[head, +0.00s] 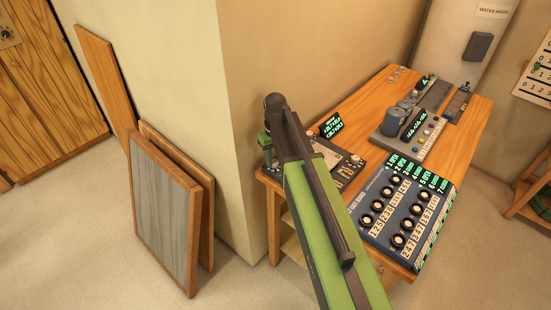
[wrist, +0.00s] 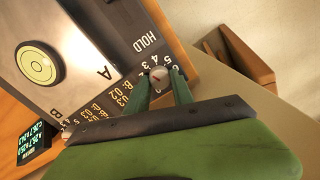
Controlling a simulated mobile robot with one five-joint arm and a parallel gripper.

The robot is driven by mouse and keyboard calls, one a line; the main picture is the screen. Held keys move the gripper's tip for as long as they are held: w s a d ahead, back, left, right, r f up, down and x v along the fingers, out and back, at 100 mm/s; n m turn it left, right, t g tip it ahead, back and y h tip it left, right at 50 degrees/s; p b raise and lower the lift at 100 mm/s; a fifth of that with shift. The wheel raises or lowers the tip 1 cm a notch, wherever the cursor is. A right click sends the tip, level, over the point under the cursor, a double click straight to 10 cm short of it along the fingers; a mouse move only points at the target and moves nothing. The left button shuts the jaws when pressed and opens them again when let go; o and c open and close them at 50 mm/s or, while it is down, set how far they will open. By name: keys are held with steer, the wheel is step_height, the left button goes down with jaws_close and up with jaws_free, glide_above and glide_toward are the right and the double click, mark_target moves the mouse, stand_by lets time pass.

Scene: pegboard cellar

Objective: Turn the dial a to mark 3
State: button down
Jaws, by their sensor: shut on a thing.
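The dial a (wrist: 159,77) is a small round pale knob with a red mark, at the edge of a grey metal panel (wrist: 110,22) in the wrist view. Printed numerals ring it, and the letter A and the word HOLD are printed near it. The numeral its red mark points at is too small to tell. My gripper (wrist: 161,84) is shut on this dial, with one green finger on each side. In the head view, my green gripper (head: 266,141) is at the left end of the panel (head: 322,158), and the dial is hidden there.
A round yellow-green level (wrist: 37,63) is set in the panel. A small display (head: 330,127) with green text stands behind it. A blue box with several knobs (head: 375,238) and a grey device (head: 391,148) share the wooden table (head: 352,104). Boards (head: 165,215) lean on the wall at left.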

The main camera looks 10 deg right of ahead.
mark_target(275, 160)
steer(key=c, duration=1.1)
jaws_free()
step_height(275, 160, up, 18)
steer(key=p, duration=1.7)
steer(key=shift+d+f, duration=0.15)
steer(key=shift+f, duration=0.1)
steer(key=shift+w, duration=0.1)
